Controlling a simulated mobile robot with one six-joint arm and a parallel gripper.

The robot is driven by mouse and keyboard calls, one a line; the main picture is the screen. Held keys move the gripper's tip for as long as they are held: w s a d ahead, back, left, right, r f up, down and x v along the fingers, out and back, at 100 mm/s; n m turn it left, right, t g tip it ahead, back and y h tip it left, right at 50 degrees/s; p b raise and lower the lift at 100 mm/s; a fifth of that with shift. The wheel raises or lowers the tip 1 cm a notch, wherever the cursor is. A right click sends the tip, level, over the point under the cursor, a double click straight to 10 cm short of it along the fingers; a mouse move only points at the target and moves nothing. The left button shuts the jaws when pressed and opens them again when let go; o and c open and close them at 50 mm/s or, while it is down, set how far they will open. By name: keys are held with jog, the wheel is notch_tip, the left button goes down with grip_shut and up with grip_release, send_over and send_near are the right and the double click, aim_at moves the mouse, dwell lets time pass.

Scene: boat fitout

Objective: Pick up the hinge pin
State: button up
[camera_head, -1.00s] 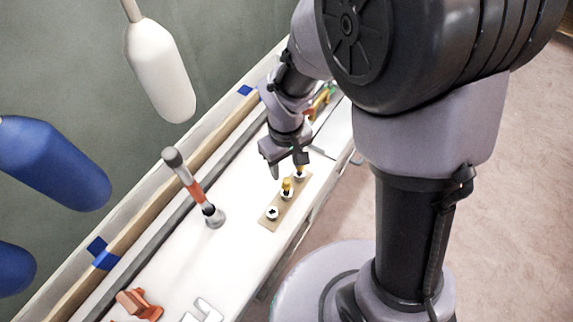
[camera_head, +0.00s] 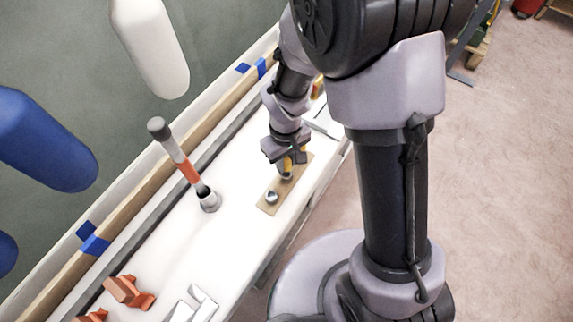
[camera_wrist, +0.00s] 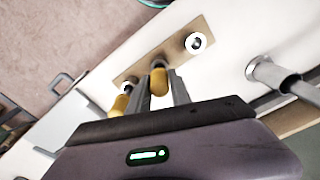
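A yellow-topped pin, which looks like the hinge pin (camera_wrist: 159,80), stands upright in a narrow tan board (camera_wrist: 178,42). My gripper (camera_wrist: 160,92) has its two fingers apart, one on each side of this pin. Whether the fingers touch the pin is unclear. A second yellow-topped pin (camera_wrist: 120,104) stands in the board just outside the left finger in the wrist view. In the head view, my gripper (camera_head: 286,158) is low over the board (camera_head: 268,207), with a yellow top (camera_head: 287,170) showing beneath it and the rest hidden.
A round metal fitting (camera_head: 271,196) sits at the board's near end. A tool with an orange band (camera_head: 188,172) stands on the white bench left of the board. Orange brackets (camera_head: 128,292) and pale metal parts (camera_head: 195,303) lie nearer. White bench surface lies clear between.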

grip_shut()
